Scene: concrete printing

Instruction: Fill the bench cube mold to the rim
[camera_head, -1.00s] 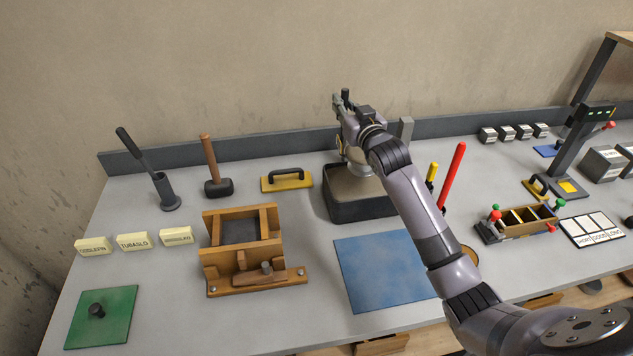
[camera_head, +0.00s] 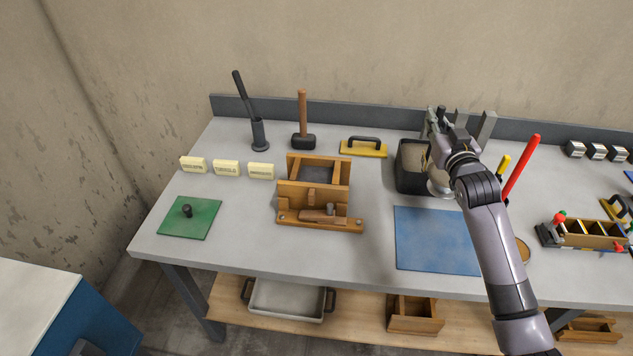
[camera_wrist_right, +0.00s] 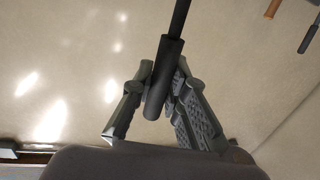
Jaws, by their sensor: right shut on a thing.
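The wooden cube mold (camera_head: 349,180) stands on the bench left of centre, with a wedge block (camera_head: 322,216) on its front base. Its cavity looks dark inside; the fill level cannot be told. My right gripper (camera_head: 437,122) is at the back of the bench, above the right side of a dark bin (camera_head: 411,184) of grey-brown material. In the wrist view the right gripper (camera_wrist_right: 155,92) is shut on a black handle (camera_wrist_right: 167,68). A pale metal scoop bowl (camera_head: 440,186) hangs below the gripper at the bin's right side; its contents are hidden. My left gripper is out of view.
A mallet (camera_head: 303,139), a yellow float (camera_head: 363,149) and a rod in a holder (camera_head: 260,134) stand behind the mold. A blue mat (camera_head: 436,242) lies between the mold and my arm. A green plate (camera_head: 205,222) lies left. Red and yellow tools (camera_head: 522,167) stand right of my arm.

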